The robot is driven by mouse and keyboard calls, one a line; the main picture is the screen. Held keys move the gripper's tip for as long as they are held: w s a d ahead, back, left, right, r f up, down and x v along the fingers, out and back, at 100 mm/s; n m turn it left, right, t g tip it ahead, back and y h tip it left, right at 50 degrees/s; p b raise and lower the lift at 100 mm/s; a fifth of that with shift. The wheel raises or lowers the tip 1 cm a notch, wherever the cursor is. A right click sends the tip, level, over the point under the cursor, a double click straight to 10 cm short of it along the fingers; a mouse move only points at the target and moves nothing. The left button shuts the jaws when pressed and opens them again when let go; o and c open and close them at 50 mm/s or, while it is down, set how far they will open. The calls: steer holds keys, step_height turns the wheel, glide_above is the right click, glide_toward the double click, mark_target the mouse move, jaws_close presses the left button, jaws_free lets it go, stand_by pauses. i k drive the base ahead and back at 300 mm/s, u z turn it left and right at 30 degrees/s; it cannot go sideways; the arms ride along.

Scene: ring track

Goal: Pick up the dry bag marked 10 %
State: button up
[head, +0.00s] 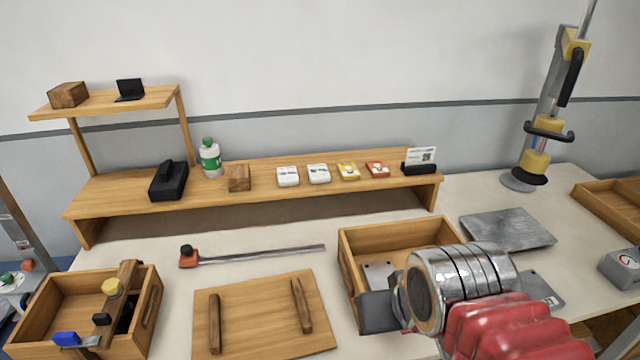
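Several small packets lie in a row on the wooden shelf: a white packet (288,176), a second white packet (319,173), a yellow packet (348,171) and a red packet (377,169). Their print is too small to read, so I cannot tell which, if any, is the dry bag marked 10 %. My gripper (378,311) shows as a dark grey block at the lower right, beyond my metal wrist and red sleeve. It is over the front of an open wooden box, well below and in front of the packets. Its fingers cannot be made out.
The open wooden box (352,264) holds grey plates. A black holder with a card (420,168) stands right of the packets, a wooden block (238,177) and bottle (210,160) left. A clamp bar (260,255) and wooden board (262,318) lie on the bench.

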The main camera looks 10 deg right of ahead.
mark_target(317, 173)
steer(key=k, duration=1.4)
steer(key=u, duration=1.1)
steer(key=i, duration=1.7)
